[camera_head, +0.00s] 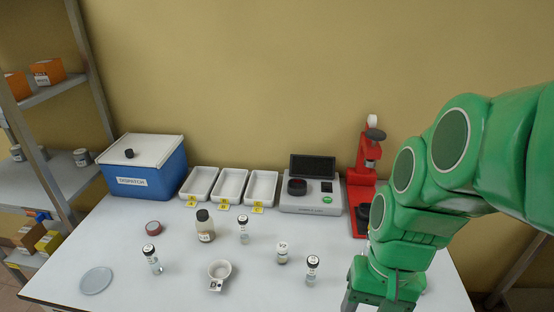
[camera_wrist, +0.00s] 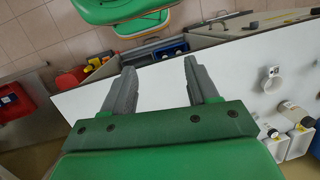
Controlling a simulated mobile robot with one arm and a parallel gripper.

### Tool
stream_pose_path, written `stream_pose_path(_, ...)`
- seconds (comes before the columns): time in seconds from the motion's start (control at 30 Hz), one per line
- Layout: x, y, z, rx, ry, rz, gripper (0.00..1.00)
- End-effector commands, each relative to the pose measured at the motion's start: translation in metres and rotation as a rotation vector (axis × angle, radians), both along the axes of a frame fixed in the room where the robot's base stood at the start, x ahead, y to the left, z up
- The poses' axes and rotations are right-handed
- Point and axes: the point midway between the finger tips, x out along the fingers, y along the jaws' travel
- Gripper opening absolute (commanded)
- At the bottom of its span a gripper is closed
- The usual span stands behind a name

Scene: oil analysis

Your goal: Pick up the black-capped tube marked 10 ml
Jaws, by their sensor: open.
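Three small clear tubes with black caps stand upright on the white table in the head view: a left one (camera_head: 155,265), a middle one (camera_head: 244,236) and a right one (camera_head: 312,275). The marks are too small to read, so I cannot tell which says 10 ml. My gripper (camera_wrist: 160,65) is open and empty in the wrist view, with both fingers apart. In the head view it hangs at the lower right, right of the right tube and apart from it, its tips cut off by the frame edge.
A brown bottle (camera_head: 205,231), a white-capped vial (camera_head: 282,257), a white dish (camera_head: 219,270), a red lid (camera_head: 153,225) and a clear disc (camera_head: 96,280) share the table (camera_head: 185,290). A blue box (camera_head: 146,183), white trays (camera_head: 232,184), a grey instrument (camera_head: 311,204) and a red device (camera_head: 360,186) line the back.

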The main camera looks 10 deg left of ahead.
Motion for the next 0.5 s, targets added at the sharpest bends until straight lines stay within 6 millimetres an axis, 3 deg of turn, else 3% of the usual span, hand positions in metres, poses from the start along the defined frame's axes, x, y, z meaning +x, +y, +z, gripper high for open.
stream_pose_path(0.5, 0.079, 0.077, -0.012, 0.204, 0.17, -0.216, 0.59)
